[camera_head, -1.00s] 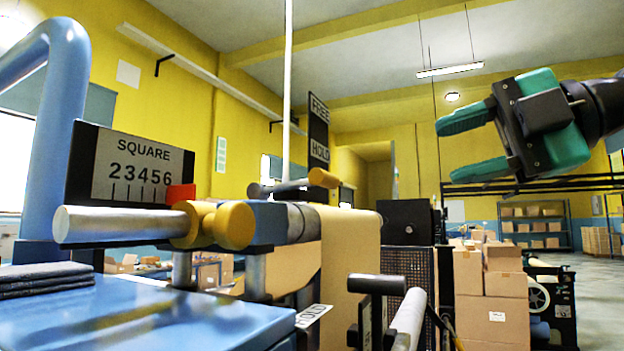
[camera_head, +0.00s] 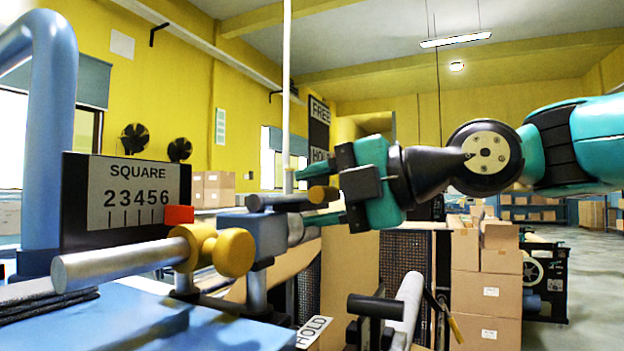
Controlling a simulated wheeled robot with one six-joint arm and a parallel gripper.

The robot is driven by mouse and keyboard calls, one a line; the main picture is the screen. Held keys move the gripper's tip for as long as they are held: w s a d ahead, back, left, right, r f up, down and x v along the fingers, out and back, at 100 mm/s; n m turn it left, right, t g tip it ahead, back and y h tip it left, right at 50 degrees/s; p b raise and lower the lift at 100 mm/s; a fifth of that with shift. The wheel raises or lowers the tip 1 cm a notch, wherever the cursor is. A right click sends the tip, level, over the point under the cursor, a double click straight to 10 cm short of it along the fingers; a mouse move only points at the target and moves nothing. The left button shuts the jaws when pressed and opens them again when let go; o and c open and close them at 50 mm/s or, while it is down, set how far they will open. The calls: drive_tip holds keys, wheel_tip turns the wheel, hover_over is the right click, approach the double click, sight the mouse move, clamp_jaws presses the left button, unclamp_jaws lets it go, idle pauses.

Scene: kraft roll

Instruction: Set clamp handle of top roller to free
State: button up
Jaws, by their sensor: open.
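The top clamp handle (camera_head: 280,201) is a dark lever with a brown-orange end knob (camera_head: 322,194). It lies nearly level, pointing right, on the blue clamp block of the top roller. A black upright plate (camera_head: 319,125) behind it reads FREE at the top and HOLD at the bottom; the lever sits at the HOLD end. My gripper (camera_head: 318,193) is open, fingers pointing left. Its upper finger shows above the knob and its lower finger below. The knob appears between them; I cannot tell whether they touch it.
A steel bar with a yellow knob (camera_head: 235,252) and the SQUARE scale (camera_head: 125,205) stand at left. A lower black handle (camera_head: 378,306) with a HOLD label (camera_head: 313,331) is below my gripper.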

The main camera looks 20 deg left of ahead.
drive_tip(key=shift+a, duration=0.3)
clamp_jaws()
